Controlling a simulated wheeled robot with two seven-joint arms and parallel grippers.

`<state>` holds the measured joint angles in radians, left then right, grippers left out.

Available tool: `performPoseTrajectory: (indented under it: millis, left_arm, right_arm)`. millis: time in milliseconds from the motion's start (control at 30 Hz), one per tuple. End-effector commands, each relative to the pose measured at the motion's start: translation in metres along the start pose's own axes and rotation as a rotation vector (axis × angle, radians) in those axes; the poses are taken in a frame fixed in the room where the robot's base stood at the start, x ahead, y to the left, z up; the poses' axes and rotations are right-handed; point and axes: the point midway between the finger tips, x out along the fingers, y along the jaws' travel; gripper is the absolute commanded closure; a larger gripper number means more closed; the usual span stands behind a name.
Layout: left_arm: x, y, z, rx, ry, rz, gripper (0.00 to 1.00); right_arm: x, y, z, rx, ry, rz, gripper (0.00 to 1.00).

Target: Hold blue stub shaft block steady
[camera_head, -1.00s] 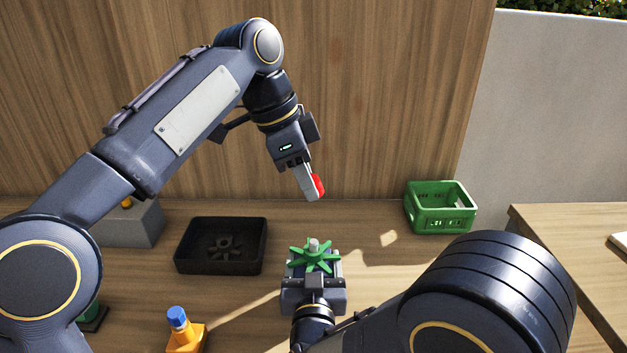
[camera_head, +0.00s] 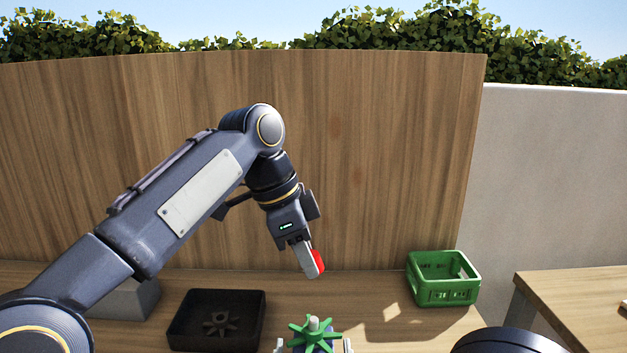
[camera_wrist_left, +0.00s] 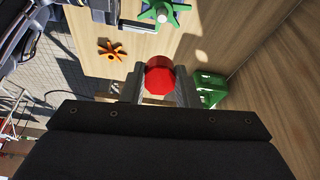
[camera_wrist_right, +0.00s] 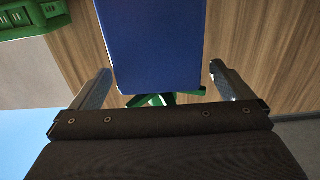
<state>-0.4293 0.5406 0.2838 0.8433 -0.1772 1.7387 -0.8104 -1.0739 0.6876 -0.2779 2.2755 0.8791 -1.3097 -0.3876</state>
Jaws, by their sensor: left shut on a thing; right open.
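The blue stub shaft block (camera_wrist_right: 152,45) fills the space between the open fingers of my right gripper (camera_wrist_right: 161,68) in the right wrist view. A narrow gap shows at the right finger; contact at the left finger is unclear. In the head view a green star-shaped wheel (camera_head: 300,334) sits around a grey shaft tip (camera_head: 313,323), hiding most of the block. The right gripper's fingers show on both sides at the bottom edge. My left gripper (camera_head: 312,268) is shut on a red piece (camera_head: 319,261), held above the table; it also shows in the left wrist view (camera_wrist_left: 160,80).
A black tray (camera_head: 176,333) holding a dark star-shaped wheel (camera_head: 220,322) stands left of the block. A green crate (camera_head: 443,292) stands at the right. An orange star-shaped wheel (camera_wrist_left: 112,51) shows in the left wrist view. A wooden panel (camera_head: 370,160) closes the back.

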Motion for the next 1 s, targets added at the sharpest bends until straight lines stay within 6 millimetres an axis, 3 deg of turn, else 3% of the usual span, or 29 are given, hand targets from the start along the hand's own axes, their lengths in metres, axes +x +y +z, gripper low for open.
performPoseTrajectory:
  millis: [433,1000]
  left_arm:
    - [0.000,0.000,0.000,0.000,0.000,0.000,0.94]
    - [0.000,0.000,0.000,0.000,0.000,0.000,0.94]
  right_arm:
    - [-0.051,0.000,0.000,0.000,0.000,-0.001,0.00]
    - [-0.054,0.000,0.000,0.000,0.001,0.001,0.00]
